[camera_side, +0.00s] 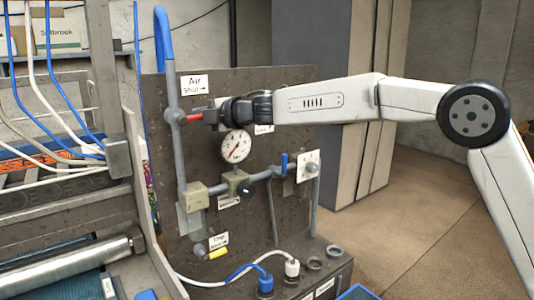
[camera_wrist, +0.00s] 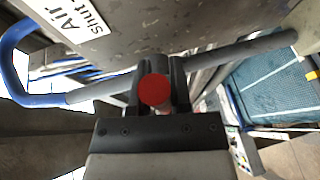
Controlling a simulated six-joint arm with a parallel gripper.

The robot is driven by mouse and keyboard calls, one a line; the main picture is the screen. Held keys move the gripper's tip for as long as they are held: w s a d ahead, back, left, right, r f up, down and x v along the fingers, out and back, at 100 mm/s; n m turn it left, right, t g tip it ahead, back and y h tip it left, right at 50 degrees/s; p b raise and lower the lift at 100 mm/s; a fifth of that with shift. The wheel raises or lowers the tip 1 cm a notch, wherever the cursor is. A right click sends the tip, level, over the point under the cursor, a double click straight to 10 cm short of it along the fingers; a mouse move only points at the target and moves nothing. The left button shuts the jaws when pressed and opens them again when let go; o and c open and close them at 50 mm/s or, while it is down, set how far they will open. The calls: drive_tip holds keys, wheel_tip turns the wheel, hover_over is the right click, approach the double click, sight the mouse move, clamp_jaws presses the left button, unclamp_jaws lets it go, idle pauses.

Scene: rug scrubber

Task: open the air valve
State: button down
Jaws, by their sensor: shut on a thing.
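The air valve's red handle (camera_side: 194,118) shows at the grey upright pipe (camera_side: 173,100), under a white label (camera_side: 194,85) reading "Air" and "Shut" with an arrow to the right. My gripper (camera_side: 210,116) comes in from the right and is shut on the red handle. In the wrist view the handle's round red end (camera_wrist: 154,90) sits between the two dark fingers (camera_wrist: 160,88), with the pipe (camera_wrist: 105,88) crossing behind. The fingers hide part of the handle and the valve body.
A pressure gauge (camera_side: 236,146) sits just below my gripper on the dark panel (camera_side: 290,90). Lower down are a blue handle (camera_side: 284,163), a black knob (camera_side: 245,188) and a yellow handle (camera_side: 218,253). A blue hose (camera_side: 161,30) tops the pipe. A machine frame (camera_side: 140,180) stands left.

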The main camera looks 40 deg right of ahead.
drive_tip(key=shift+r+n+h, duration=0.3)
drive_tip(key=shift+n, duration=0.3)
idle(0.5)
drive_tip(key=c, duration=0.5)
unclamp_jaws()
drive_tip(key=shift+c, duration=0.2)
drive_tip(key=shift+s, duration=0.15)
drive_tip(key=v, duration=0.7)
drive_tip(key=shift+s+r, duration=0.25)
drive_tip(key=shift+d, duration=0.15)
